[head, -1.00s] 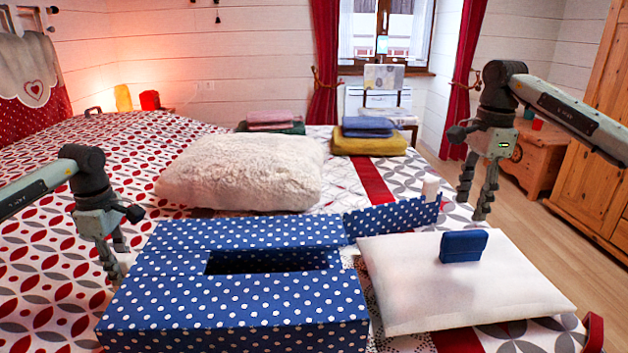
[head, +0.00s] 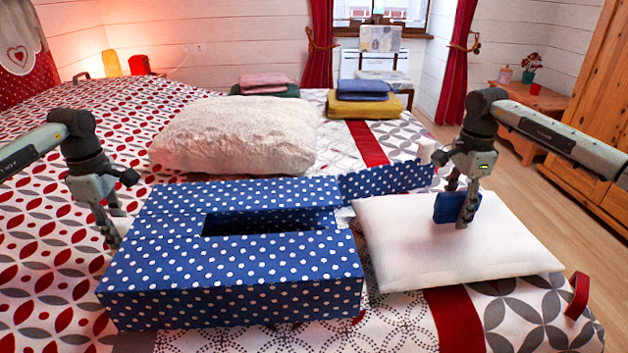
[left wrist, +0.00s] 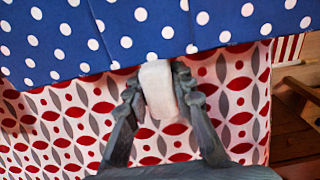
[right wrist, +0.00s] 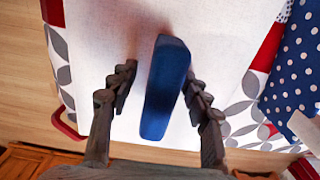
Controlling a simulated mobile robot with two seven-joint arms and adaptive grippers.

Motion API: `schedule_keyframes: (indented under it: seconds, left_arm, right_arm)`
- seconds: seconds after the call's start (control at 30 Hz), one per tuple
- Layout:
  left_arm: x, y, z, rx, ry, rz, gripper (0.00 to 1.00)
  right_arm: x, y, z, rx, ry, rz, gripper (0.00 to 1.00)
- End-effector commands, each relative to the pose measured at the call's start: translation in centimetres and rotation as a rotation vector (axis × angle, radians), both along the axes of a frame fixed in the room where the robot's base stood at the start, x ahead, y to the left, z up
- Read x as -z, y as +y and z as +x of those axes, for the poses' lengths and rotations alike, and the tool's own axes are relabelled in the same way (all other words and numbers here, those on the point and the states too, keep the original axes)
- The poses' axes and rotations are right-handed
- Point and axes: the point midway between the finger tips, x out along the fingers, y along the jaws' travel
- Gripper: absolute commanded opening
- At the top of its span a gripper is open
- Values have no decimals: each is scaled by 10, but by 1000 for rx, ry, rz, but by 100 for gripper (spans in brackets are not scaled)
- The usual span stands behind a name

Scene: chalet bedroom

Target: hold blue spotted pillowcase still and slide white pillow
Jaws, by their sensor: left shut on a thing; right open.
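The blue spotted pillowcase (head: 240,285) is a box-like shape on the bed, with a dark opening in its top and a spotted flap (head: 385,180) at its right. The white pillow (head: 400,260) lies flat at its right, with a blue block (head: 442,210) on top. My left gripper (head: 112,225) is at the pillowcase's left end, shut on a white tab (left wrist: 158,105) at its edge. My right gripper (head: 459,195) is low over the pillow. In the right wrist view its open fingers are on both sides of the block (right wrist: 165,90), with visible gaps.
A fluffy cream pillow (head: 235,135) lies behind the pillowcase. Folded pink (head: 265,80) and yellow (head: 370,107) cloths are stacked farther back. A white cylinder (head: 427,151) stands behind the white pillow. A red loop (head: 578,297) is at the bed's right edge.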

Motion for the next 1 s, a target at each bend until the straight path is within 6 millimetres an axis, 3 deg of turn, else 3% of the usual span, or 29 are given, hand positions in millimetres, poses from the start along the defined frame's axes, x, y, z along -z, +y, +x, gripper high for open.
schedule_keyframes:
  seconds: [0.23, 0.6, 1.0]
  left_arm:
    - [0, 0, 0, 0, -1, -1, 0]
    - [0, 0, 0, 0, -1, -1, 0]
    - [0, 0, 0, 0, -1, -1, 0]
  right_arm:
    - [0, 0, 0, 0, 0, 0, 46]
    - [0, 0, 0, 0, 0, 0, 0]
    - [0, 10, 0, -3, 0, 1, 0]
